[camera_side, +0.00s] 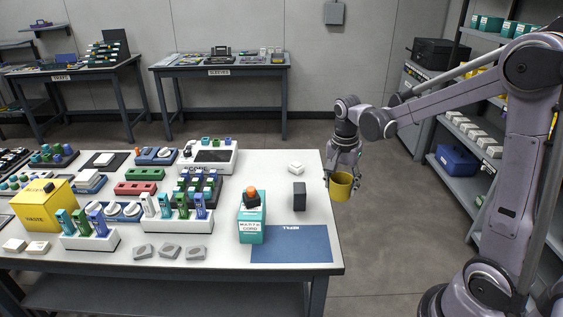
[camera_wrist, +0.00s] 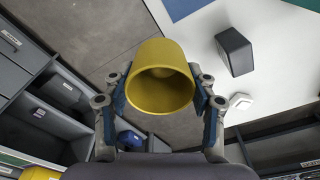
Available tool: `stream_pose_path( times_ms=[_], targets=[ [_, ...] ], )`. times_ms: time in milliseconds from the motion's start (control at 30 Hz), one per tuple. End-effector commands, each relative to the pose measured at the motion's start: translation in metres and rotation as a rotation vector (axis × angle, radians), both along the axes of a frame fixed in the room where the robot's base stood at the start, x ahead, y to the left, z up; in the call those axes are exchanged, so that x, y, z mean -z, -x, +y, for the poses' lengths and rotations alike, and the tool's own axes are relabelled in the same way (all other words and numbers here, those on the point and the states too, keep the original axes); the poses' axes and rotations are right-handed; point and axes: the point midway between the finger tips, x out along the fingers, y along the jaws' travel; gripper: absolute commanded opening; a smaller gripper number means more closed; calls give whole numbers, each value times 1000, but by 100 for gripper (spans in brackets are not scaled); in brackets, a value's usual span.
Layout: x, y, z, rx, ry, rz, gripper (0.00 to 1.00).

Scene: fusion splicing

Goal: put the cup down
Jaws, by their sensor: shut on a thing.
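My gripper (camera_side: 341,178) is shut on a yellow cup (camera_side: 341,187), with one finger on each side of it. In the side view the cup hangs in the air just past the right edge of the white table (camera_side: 285,185), over the floor. In the wrist view the cup (camera_wrist: 160,78) sits between the fingers of my gripper (camera_wrist: 160,95), its open mouth facing the camera. The inside that shows looks empty, apart from a rounded lighter patch. A blue mat (camera_side: 285,244) lies flat at the table's front right corner, with nothing on it.
A dark grey block (camera_side: 299,196) stands near the table's right side; a small white piece (camera_side: 296,168) lies behind it. A teal box (camera_side: 252,218) with an orange-topped item stands left of the mat. Racks and colored parts crowd the left. Shelves (camera_side: 470,150) stand at right.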

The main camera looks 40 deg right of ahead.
Motion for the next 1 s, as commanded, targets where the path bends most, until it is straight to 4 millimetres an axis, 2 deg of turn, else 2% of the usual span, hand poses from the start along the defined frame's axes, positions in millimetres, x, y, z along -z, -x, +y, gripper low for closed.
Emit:
stream_pose_path(
  times_ms=[33,200,500,700,867,1000],
  targets=[
    [-2,-20,-3,-70,-3,0,20],
    [-7,-81,-10,-346,-12,2,20],
    [-3,-175,-18,-819,-10,-4,20],
    [3,-213,-19,-1051,-1,-9,20],
    [6,-227,-18,-1142,5,-12,20],
    [14,-238,-7,-1166,6,-13,20]
  ],
)
